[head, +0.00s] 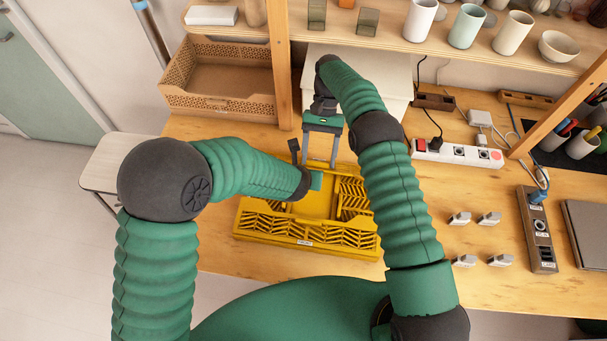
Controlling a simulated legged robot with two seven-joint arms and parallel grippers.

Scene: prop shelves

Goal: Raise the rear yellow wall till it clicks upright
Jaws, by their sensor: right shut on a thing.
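The yellow folding crate (290,238) lies on the wooden bench, with lattice panels folded low inside it. Its rear yellow wall (349,186) shows only in part at the back, behind my arms; its exact tilt is hard to tell. My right gripper (319,165) points down at the crate's rear edge, its two grey fingers shut on the rear wall. My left gripper (316,180) reaches in from the left above the crate. Its fingers are mostly hidden, so I cannot tell whether they are open or shut.
A brown perforated crate (218,103) stands behind left beside a wooden post. A shelf (390,40) with cups overhangs the back.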

